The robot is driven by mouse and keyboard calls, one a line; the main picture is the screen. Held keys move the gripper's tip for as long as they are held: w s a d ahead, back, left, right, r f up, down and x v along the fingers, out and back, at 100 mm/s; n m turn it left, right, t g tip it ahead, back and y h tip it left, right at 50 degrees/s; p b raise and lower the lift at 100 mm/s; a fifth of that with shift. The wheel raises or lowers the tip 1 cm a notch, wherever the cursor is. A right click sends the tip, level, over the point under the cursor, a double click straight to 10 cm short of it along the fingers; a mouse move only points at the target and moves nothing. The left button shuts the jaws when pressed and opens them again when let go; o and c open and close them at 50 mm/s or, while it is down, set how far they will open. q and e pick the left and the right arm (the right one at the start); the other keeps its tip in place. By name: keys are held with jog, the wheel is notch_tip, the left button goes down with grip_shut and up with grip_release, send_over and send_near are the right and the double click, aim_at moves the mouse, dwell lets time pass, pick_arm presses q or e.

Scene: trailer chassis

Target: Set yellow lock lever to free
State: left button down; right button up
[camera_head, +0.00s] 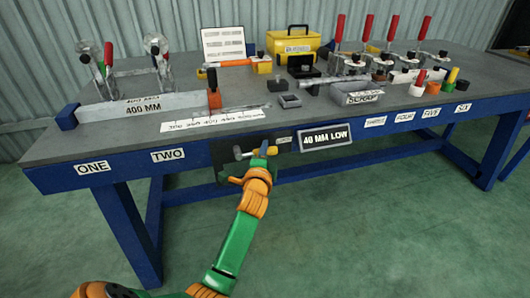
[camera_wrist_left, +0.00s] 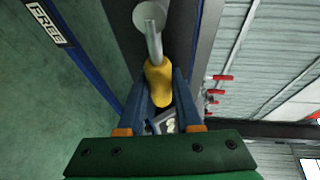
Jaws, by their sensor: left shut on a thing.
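The yellow lock lever (camera_wrist_left: 158,76) has a yellow grip on a grey metal rod that runs to a round grey pivot. It is mounted on a dark plate at the table's front edge, and its yellow end also shows in the head view (camera_head: 272,150). My left gripper (camera_wrist_left: 161,88) is shut on the yellow grip, with one finger on each side of it. In the head view my left gripper (camera_head: 263,154) reaches up to the plate and partly covers the lever. A FREE label (camera_wrist_left: 47,22) shows at the upper left of the wrist view. My right gripper is not in view.
The blue-framed table (camera_head: 200,156) carries clamps, a yellow case (camera_head: 293,45), a 400 MM block (camera_head: 140,107) and several small parts. A 40 MM LOW sign (camera_head: 325,137) hangs just right of the lever. Green floor in front is clear.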

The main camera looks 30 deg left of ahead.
pick_arm(q)
jog(key=shift+f, duration=0.1)
jog(key=shift+f+m+g+p, duration=0.3)
jog(key=shift+m+p, duration=0.2)
jog(key=shift+p, duration=0.45)
jog(key=m+p, duration=0.1)
jog(key=f+g+p, duration=0.1)
jog(key=shift+s+a+f+m+p, duration=0.1)
jog(key=shift+s+f+m+p, duration=0.1)
jog(key=shift+m+p, duration=0.15)
jog(key=s+a+f+m+g+y+p, duration=0.3)
jog(key=s+f+m+g+p, duration=0.1)
jog(key=m, duration=0.4)
jog(key=shift+s+a+f+g+p, duration=0.25)
jog(key=shift+a+f+g+p, duration=0.1)
jog(key=shift+f+g+p, duration=0.3)
jog(key=shift+f+m, duration=0.15)
jog(key=shift+m, duration=0.1)
jog(key=c, duration=0.6)
grip_release()
